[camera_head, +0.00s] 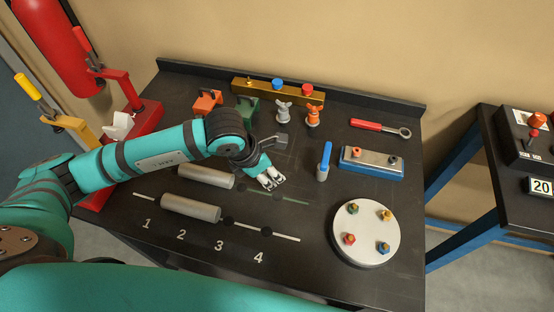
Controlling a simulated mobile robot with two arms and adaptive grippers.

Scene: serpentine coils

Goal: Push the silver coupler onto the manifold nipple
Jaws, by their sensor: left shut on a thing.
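The brass manifold (291,92) lies along the back of the dark table. A small bare nipple (249,83) stands near its left end, and a blue piece (278,84) and a red piece (307,89) sit on it further right. My left gripper (270,181) is low over the middle of the table, well in front of the manifold, with its fingers pointing down. It is shut on a small silvery piece that seems to be the silver coupler. The piece blends with the fingertips, so its shape and tilt are unclear. My right gripper is not in view.
A grey eared fitting (284,111) and an orange one (313,117) stand before the manifold. Orange (207,102) and green (247,108) blocks stand left of them. A blue-handled tool (324,161) stands upright right of my gripper. Grey cylinders (190,208) lie in front-left.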

